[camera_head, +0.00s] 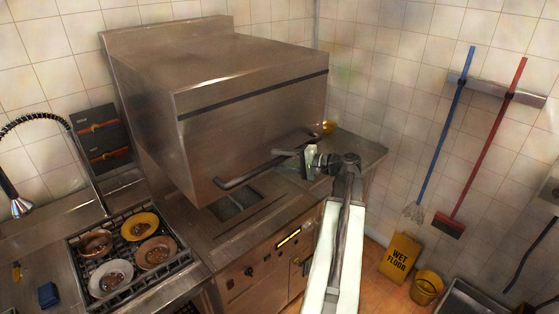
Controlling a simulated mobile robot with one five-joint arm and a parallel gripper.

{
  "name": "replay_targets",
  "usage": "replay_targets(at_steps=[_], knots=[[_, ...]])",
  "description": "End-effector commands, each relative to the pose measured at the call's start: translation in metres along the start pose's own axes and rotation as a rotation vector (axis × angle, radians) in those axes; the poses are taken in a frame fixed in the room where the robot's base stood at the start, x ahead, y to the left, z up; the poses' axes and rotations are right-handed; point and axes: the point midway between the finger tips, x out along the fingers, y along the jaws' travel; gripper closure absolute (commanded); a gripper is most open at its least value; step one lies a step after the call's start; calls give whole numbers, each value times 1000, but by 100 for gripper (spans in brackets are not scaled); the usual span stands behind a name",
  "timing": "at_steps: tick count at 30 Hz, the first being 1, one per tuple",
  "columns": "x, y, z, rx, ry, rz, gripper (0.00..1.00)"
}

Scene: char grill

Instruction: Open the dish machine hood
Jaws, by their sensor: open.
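The dish machine hood (235,115) is a large stainless box with a dark band around its upper part. It sits low over the counter in the middle of the view. A bar handle (245,174) runs along the lower front of the hood, from its left corner toward the right. My gripper (299,157) is open at the right part of this handle. I cannot tell whether its fingers touch the bar or stand just in front of it. The arm hides part of the counter at the right.
A dish rack (128,236) with several food-soiled plates stands on the left counter, below a spray hose (75,140). Control panel (265,266) is under the hood. A blue mop (440,140), red broom (490,140), yellow wet-floor sign (400,258) and bucket (426,287) are at the right.

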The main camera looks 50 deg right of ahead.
Motion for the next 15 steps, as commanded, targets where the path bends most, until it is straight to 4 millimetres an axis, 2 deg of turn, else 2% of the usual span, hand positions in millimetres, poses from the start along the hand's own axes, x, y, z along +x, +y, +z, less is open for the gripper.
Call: replay_targets(at_steps=[9, 15], knots=[[-60, -2, 0, 0, 2, 0, 57], [-72, 0, 0, 0, -1, 0, 57]])
